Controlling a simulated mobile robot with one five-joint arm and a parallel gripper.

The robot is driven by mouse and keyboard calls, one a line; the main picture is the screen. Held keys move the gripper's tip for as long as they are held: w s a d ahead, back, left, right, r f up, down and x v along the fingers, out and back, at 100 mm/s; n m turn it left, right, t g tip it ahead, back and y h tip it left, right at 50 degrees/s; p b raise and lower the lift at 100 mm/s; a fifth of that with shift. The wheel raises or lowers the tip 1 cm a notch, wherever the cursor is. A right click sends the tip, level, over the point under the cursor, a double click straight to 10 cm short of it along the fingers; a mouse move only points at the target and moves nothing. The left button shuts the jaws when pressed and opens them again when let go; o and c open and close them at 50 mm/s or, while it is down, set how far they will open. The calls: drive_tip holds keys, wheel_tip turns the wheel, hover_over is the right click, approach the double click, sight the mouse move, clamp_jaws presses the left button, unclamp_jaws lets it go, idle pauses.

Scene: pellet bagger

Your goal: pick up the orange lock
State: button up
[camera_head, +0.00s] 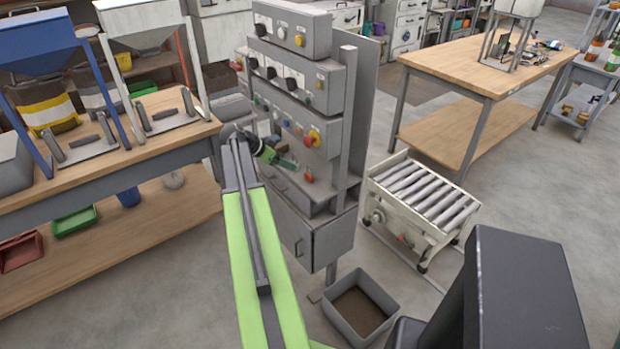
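A small orange-red object, which looks like the orange lock (308,176), sits low on the front of the grey control cabinet (325,105), around its small ledge. It is too small to make out its shape. My green arm reaches forward from the bottom of the picture. My gripper (287,163) is at its far end, in front of the cabinet, a little left of and above the orange object. A gap shows between them in the picture. The fingers are too small to tell whether they are open or shut.
A wooden bench (170,117) with hopper stands is close on the left. A roller conveyor (422,200) stands right of the cabinet. An open grey bin (379,328) is on the floor below. A wooden table (455,62) is at the back right. Bare floor lies between.

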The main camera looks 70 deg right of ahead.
drive_tip(key=b, duration=0.9)
approach(310, 174)
drive_tip(key=x, duration=0.4)
drive_tip(key=shift+f, duration=0.1)
drive_tip(key=shift+s+d+f, duration=0.15)
drive_tip(key=shift+s+d, duration=0.15)
drive_tip(key=shift+d, duration=0.05)
drive_tip(key=b+x, duration=0.2)
drive_tip(key=x, duration=0.1)
drive_tip(key=b+x, duration=0.1)
drive_tip(key=shift+w+f+b, duration=0.15)
drive_tip(key=shift+f+b, duration=0.2)
drive_tip(key=shift+f, duration=0.2)
drive_tip(key=shift+d+f, duration=0.15)
drive_tip(key=shift+d, duration=0.15)
clamp_jaws()
